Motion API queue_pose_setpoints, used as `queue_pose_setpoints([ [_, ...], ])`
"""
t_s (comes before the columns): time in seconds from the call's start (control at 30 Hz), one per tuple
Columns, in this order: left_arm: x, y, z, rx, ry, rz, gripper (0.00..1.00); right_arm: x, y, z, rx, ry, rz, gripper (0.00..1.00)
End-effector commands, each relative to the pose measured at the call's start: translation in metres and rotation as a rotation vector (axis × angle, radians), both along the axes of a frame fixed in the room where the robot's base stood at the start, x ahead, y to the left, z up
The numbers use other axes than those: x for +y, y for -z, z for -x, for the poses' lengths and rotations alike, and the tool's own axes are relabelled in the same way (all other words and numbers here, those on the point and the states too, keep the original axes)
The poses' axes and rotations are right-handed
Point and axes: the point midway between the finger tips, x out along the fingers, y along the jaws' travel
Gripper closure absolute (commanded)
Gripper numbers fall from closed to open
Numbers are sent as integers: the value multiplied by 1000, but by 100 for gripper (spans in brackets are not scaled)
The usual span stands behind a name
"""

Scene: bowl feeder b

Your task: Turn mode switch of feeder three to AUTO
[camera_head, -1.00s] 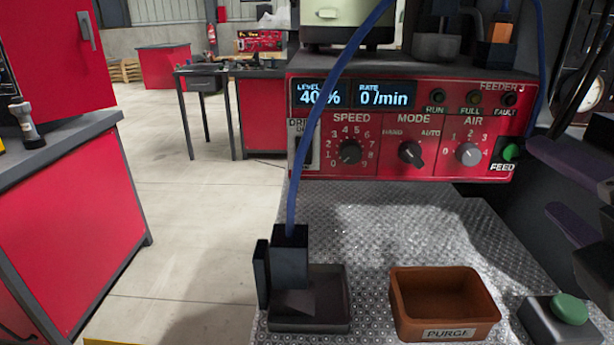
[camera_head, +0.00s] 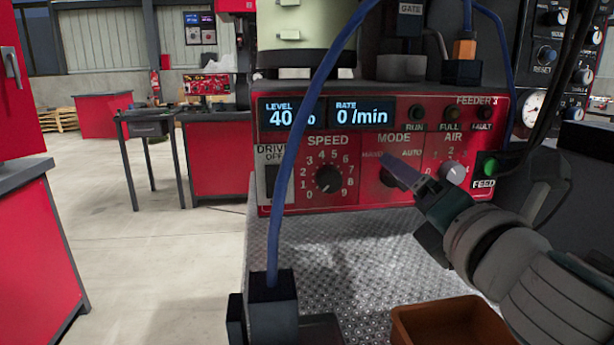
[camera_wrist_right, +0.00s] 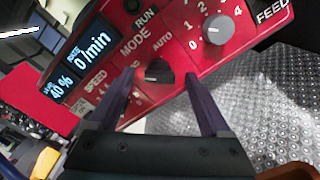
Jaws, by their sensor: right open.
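The feeder three panel (camera_head: 350,195) is red. Its mode switch (camera_head: 389,181), a dark knob below the MODE label, is partly hidden by my right gripper (camera_head: 408,174) in the head view. In the right wrist view the mode switch (camera_wrist_right: 157,72) shows between the two purple fingers of my right gripper (camera_wrist_right: 159,78). The fingers are spread apart, one on each side of the knob. I cannot tell whether they touch it. The AUTO label (camera_wrist_right: 162,42) is readable; the knob's pointer setting is not clear. My left gripper is not in view.
The speed knob (camera_head: 329,179) and air knob (camera_head: 453,172) flank the mode switch, with the green feed button (camera_head: 490,167) farther right. A blue cable (camera_head: 300,150) crosses the panel's left side. An orange-brown bin (camera_head: 450,322) stands on the metal plate (camera_head: 350,255) below.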

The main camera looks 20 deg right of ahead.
Motion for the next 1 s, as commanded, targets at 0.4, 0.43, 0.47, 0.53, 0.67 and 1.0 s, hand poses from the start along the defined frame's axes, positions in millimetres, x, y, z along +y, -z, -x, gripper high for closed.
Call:
queue_pose_setpoints([
  [0.4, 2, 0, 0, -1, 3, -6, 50, -1, 0, -6, 0, 0, 0, 24],
  [0.43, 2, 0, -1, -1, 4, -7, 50, -1, 0, -6, 0, 0, 0, 27],
  [0.47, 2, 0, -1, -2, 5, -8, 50, -1, 0, -6, 0, 0, 0, 31],
  [0.53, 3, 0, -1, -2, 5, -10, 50, -1, 0, -6, 0, 0, -1, 38],
  [0.67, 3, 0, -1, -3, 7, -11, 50, -1, 0, -6, 0, 0, -1, 53],
  [1.0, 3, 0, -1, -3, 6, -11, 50, -1, 0, -6, 0, 0, -1, 91],
])
